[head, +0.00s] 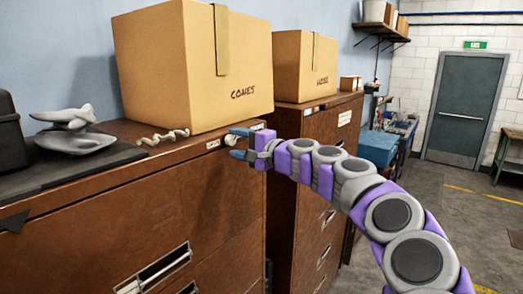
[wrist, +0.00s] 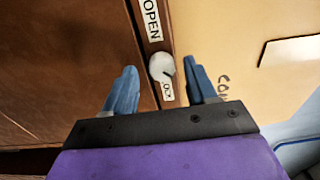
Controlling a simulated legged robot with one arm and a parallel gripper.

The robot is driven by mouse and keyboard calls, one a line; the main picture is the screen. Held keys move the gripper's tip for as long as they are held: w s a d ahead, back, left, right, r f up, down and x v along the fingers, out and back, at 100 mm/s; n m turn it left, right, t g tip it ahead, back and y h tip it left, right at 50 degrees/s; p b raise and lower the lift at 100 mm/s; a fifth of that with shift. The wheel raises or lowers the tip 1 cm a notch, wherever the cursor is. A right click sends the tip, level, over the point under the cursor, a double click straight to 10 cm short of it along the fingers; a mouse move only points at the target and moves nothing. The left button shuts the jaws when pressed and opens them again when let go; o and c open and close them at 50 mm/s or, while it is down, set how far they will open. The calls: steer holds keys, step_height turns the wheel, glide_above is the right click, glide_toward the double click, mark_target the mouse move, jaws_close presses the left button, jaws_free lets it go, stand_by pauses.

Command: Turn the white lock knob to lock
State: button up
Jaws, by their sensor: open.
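The white lock knob (wrist: 161,66) sits on the top front edge of the brown cabinet (wrist: 75,55). In the wrist view a white OPEN label (wrist: 150,20) is above it and a second label (wrist: 167,92), partly covered by the knob, is below it. My gripper (wrist: 160,82) is open, with one blue finger on each side of the knob and visible gaps between. In the head view my gripper (head: 238,144) is at the cabinet's upper right front corner, and the knob (head: 228,140) shows small and pale between the fingers.
A cardboard box (head: 190,70) marked CONES stands on the cabinet just behind my gripper. A second box (head: 304,66) is on the neighbouring cabinet (head: 310,130). A dark tray (head: 60,165) with grey objects lies at left. Open floor is at right.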

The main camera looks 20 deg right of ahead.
steer(key=b+v, duration=0.2)
steer(key=v, duration=1.5)
steer(key=shift+w, duration=0.15)
steer(key=s+a+f+n+g+h+b, duration=0.1)
steer(key=s+a+f+n+g+b, duration=0.35)
steer(key=s+a+f, duration=0.45)
steer(key=s+a+f+n+g+h+b, duration=0.1)
steer(key=s+a+f+n+g+b, duration=0.4)
steer(key=a+f, duration=0.65)
steer(key=s+f+n+g+h+b, duration=0.1)
steer(key=s+f+g+h, duration=0.1)
steer(key=s+f, duration=0.45)
steer(key=s+f+g+h+b, duration=0.15)
steer(key=s+f, duration=0.25)
steer(key=f, duration=0.5)
steer(key=s+d+f+g+h+b, duration=0.1)
steer(key=s+d+f+h+b, duration=0.1)
steer(key=s+d+f, duration=0.3)
steer(key=s+d+f+g+h+b, duration=0.2)
steer(key=s+d+f+h, duration=0.1)
steer(key=s+f, duration=0.5)
steer(key=shift+s+d+f+b, duration=0.3)
steer(key=shift+s+d, duration=0.1)
steer(key=shift+d, duration=0.45)
steer(key=shift+n, duration=0.25)
